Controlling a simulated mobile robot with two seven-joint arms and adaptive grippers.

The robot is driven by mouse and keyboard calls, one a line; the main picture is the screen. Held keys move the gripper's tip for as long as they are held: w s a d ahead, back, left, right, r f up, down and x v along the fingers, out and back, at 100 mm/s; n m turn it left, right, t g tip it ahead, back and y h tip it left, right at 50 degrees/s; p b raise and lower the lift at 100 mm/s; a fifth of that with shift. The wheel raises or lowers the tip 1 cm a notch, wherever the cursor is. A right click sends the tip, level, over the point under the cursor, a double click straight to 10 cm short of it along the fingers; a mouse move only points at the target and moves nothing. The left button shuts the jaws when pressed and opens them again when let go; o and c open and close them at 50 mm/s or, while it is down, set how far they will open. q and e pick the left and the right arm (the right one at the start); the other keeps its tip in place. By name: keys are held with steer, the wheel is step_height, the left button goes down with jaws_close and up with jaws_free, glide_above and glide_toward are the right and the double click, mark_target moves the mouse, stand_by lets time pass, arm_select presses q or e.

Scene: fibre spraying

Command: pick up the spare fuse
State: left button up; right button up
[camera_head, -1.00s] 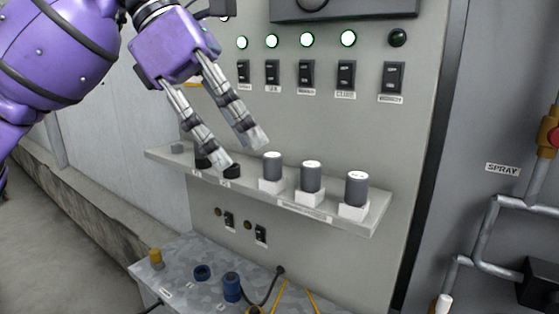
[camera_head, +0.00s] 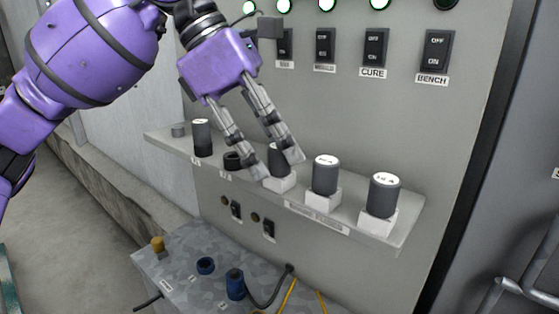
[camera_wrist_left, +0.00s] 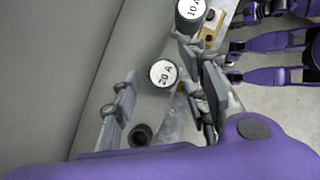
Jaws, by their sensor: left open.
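Three dark grey, white-topped fuses stand on white blocks on a grey shelf (camera_head: 398,240) in the head view: a left one (camera_head: 279,157), a middle one (camera_head: 325,176) and a right one (camera_head: 384,196). My left gripper (camera_head: 277,168) is open, fingers pointing down at the left one, partly hiding it. In the left wrist view a fuse marked 20 A (camera_wrist_left: 163,74) shows between the open fingers (camera_wrist_left: 160,90), with one marked 10 A (camera_wrist_left: 191,12) beyond. Whether the fingers touch the fuse, I cannot tell. My right gripper is not in view.
Left of the gripper, another fuse (camera_head: 201,138) stands on the shelf beside a low black empty holder (camera_head: 232,160). Switches, including CURE (camera_head: 375,50) and BENCH (camera_head: 435,52), sit on the panel above. A lower metal bench (camera_head: 185,262) carries blue connectors (camera_head: 235,284) and cables.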

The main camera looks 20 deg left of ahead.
arm_select(q)
steer(key=shift+d+f, duration=0.1)
steer(key=shift+d, duration=0.05)
jaws_close()
